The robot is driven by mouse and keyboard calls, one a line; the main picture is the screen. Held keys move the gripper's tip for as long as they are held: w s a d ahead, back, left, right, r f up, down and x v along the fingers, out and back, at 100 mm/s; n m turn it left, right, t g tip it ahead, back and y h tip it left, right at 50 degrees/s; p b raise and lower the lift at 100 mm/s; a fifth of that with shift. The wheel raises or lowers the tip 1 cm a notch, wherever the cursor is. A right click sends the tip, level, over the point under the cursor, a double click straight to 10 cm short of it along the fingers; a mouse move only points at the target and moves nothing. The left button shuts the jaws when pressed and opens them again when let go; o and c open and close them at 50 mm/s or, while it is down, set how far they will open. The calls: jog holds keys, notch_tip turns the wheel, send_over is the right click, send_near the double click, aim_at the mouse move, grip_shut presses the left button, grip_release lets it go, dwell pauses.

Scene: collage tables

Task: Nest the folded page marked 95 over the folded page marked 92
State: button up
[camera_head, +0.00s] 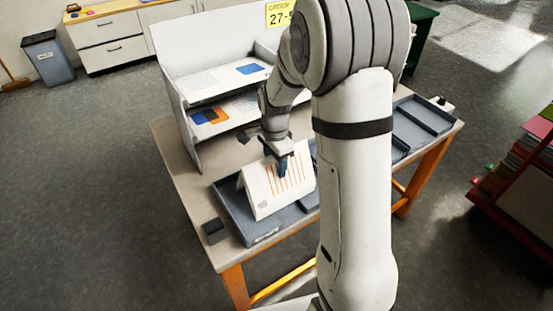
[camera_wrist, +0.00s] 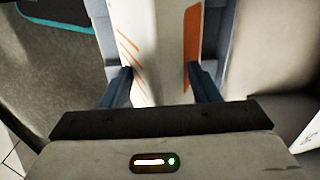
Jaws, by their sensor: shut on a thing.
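A white folded page with orange stripes (camera_head: 280,187) stands like a tent over the grey tray (camera_head: 238,217) on the table. A small dark mark sits near its lower left corner, too small to read for certain. My gripper (camera_head: 281,165) is shut on this page at its top fold. In the wrist view the page (camera_wrist: 160,45) runs between the two dark fingers of my gripper (camera_wrist: 162,88). I cannot tell whether the page touches the tray or whether another folded page is under it. No second folded page can be made out.
A light shelf unit (camera_head: 172,92) holding flat printed sheets (camera_head: 213,115) stands behind the tray. A small dark block (camera_head: 214,230) lies left of the tray. More grey trays (camera_head: 425,118) are at the table's right, partly behind my arm.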

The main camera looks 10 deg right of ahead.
jog(key=shift+f, duration=0.35)
jog(key=o, duration=1)
jog(key=shift+o, duration=0.2)
notch_tip(320, 180, up, 8)
jog(key=shift+f, duration=0.1)
